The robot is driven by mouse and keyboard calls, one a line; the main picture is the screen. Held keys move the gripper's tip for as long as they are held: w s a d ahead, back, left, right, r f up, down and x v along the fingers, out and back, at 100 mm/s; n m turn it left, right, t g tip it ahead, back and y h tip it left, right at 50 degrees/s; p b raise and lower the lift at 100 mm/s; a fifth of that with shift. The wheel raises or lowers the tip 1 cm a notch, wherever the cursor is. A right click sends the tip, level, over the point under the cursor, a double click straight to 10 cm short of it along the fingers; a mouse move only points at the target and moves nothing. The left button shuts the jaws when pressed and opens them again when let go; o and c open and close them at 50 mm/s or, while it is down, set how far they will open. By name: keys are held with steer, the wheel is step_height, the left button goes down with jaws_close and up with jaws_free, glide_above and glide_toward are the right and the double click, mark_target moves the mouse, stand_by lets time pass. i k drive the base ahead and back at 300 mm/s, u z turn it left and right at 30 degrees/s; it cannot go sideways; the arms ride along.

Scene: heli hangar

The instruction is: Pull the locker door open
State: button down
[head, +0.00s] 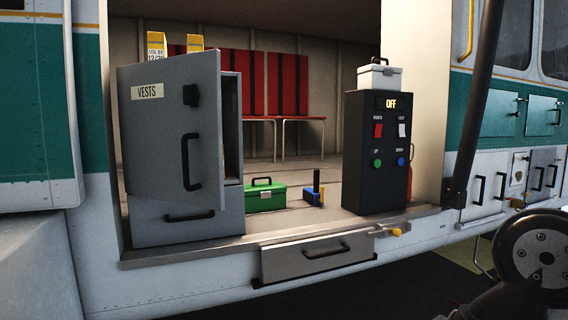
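The grey locker (232,125) stands at the left of the cabin doorway. Its door (155,125), labelled VESTS, is ajar, with its right edge swung out from the locker body and a narrow gap showing at that side. A black vertical bar handle (190,162) is on the door near its right edge, with a black latch (190,95) above it. Nothing touches the handle. The locker's inside is mostly hidden behind the door. My gripper is not in view; only a part of my arm shows at the lower right.
A grey drawer (160,217) with a handle is below the door. A green toolbox (264,196) and a black control box (376,150) bearing a white case (379,77) stand to the right. A handled step panel (290,264) is on the sill's front. Floor space in front looks clear.

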mark_target(172, 150)
steer(key=z, duration=0.15)
steer(key=i, duration=1.35)
steer(key=u, duration=0.85)
